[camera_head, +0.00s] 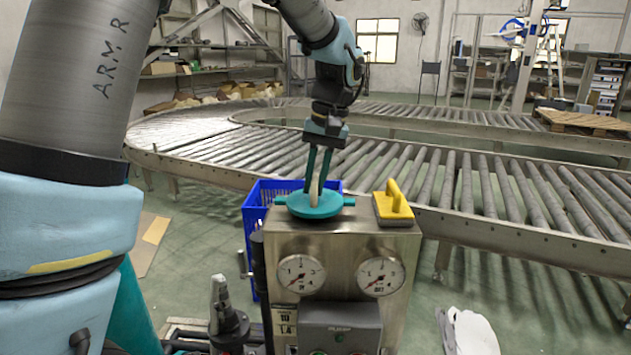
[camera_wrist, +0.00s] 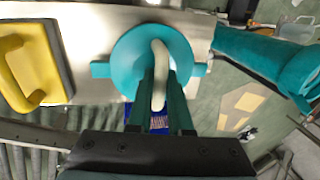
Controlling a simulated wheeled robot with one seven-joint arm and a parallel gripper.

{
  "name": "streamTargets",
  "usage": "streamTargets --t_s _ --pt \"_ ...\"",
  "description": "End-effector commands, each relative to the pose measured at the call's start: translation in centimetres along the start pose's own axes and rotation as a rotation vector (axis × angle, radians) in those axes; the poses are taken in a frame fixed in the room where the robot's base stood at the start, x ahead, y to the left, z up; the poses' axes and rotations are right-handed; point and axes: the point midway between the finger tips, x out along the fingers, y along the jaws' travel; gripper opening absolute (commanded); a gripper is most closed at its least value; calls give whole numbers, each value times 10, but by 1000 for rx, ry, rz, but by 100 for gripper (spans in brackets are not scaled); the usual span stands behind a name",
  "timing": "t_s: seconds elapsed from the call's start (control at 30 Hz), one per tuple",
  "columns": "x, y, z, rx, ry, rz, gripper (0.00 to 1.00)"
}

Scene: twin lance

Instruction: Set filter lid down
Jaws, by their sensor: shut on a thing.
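The filter lid (camera_head: 318,209) is a round teal disc with two side tabs and a pale upright handle. It is at the top left of the steel cabinet (camera_head: 335,243), on or just above its top; I cannot tell if it touches. My gripper (camera_head: 317,187) comes down from above and is shut on the lid's handle. In the wrist view the lid (camera_wrist: 130,55) shows from above, with the pale handle between the fingers of my gripper (camera_wrist: 160,85).
A yellow-handled block (camera_head: 393,207) stands on the cabinet top, right of the lid. Two gauges (camera_head: 302,274) are on the cabinet front. A blue crate (camera_head: 254,215) is behind the cabinet at left. A roller conveyor (camera_head: 480,180) runs behind.

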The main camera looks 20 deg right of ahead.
Motion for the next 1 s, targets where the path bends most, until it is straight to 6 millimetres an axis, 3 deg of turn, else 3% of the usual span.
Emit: streamTargets --t_s 0.43,0.47,0.7,1.0 --pt "8 2 0 0 2 0 0" --pt "8 2 0 1 1 0 20" --pt "8 2 0 1 1 0 47" --pt "5 1 0 0 2 1 48"
